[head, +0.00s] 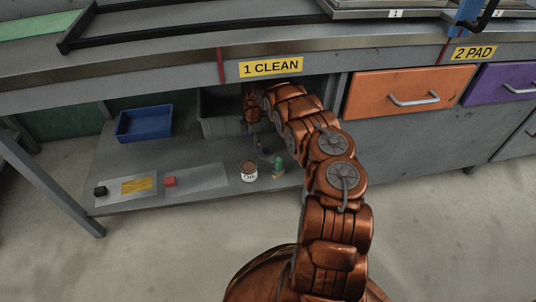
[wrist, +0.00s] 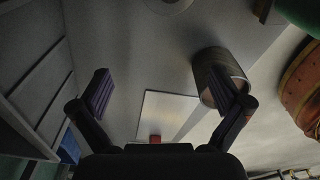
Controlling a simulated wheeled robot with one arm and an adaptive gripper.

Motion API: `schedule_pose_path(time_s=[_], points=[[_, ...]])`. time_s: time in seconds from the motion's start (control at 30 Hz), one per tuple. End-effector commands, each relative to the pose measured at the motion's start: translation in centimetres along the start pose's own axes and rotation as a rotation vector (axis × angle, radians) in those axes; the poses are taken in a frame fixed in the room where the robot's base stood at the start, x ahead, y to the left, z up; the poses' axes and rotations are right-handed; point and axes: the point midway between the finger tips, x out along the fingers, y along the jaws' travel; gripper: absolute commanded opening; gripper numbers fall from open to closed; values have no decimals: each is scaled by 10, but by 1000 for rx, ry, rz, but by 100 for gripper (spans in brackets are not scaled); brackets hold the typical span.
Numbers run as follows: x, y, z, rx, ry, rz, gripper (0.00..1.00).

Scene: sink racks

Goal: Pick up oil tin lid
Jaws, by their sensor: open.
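The oil tin (head: 249,174) stands on the low shelf, with a pale label and a brownish top; I cannot tell whether that top is the lid. In the wrist view a dark brownish cylinder (wrist: 215,64), seemingly the tin, is partly covered by the right finger. My gripper (wrist: 165,100) is open, with nothing visible between its fingers. In the head view my arm reaches under the bench and the gripper end (head: 252,104) is mostly in shadow, behind the tin. A pale round piece (wrist: 167,4) is cut off at the top of the wrist view; I cannot tell what it is.
A green-topped item (head: 278,166) stands just right of the tin. A grey bin (head: 220,125) and a blue tray (head: 145,124) are behind. A pale plate (head: 198,178) with a red block (head: 170,181) lies left. The bench edge (head: 180,80) overhangs the shelf.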

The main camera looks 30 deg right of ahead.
Motion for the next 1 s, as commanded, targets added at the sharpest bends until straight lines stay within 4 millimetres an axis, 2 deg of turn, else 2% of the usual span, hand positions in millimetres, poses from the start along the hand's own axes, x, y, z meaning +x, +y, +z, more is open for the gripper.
schedule_pose_path(time_s=[0.03,0.1,0.23,0.5,0.67,1.0], points=[[-1,-4,18,14,-24,1,100],[-3,-7,35,30,-50,2,100],[-4,-12,53,46,-78,2,100],[20,-13,58,50,-83,1,100],[27,-12,59,51,-83,2,100],[71,-13,62,51,-80,1,100]])
